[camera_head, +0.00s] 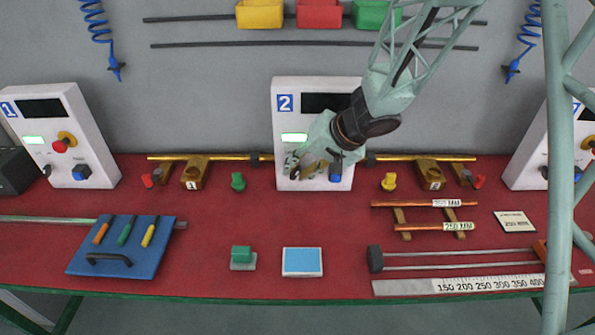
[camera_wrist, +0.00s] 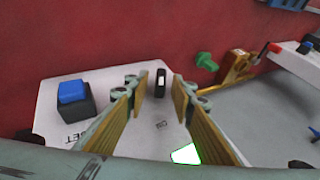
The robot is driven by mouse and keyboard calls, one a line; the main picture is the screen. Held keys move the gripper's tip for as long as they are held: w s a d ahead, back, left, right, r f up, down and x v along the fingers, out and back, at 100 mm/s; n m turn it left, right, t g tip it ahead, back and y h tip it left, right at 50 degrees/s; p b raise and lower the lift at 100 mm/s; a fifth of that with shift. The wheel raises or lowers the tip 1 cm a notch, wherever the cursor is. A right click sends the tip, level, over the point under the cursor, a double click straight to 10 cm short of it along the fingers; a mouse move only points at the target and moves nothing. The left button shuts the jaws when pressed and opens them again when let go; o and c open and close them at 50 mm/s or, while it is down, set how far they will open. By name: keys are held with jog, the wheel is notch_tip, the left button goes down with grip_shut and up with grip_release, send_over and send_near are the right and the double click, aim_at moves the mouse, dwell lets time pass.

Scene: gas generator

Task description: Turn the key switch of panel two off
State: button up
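Panel two is a white box (camera_head: 285,122) with a blue "2" label, a black screen, a lit green light and a blue button (camera_head: 335,172); my gripper hides part of its lower front. In the wrist view, the panel face (camera_wrist: 60,95) shows the key switch (camera_wrist: 160,78), a small black piece with a pale mark, standing between my fingertips with a visible space on each side. The blue button (camera_wrist: 72,92) is to the left and the lit green light (camera_wrist: 186,154) below. My gripper (camera_head: 303,172) is open, in front of the panel's lower left; I cannot tell whether it touches the panel.
Brass pipes with valves (camera_head: 195,173) run along the red bench (camera_head: 210,265) on both sides of panel two. A green knob (camera_head: 238,181) and a yellow knob (camera_head: 389,181) stand nearby. Panel one (camera_head: 75,110) is at the left. A blue tool board (camera_head: 120,255) lies in front.

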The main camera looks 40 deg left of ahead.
grip_shut()
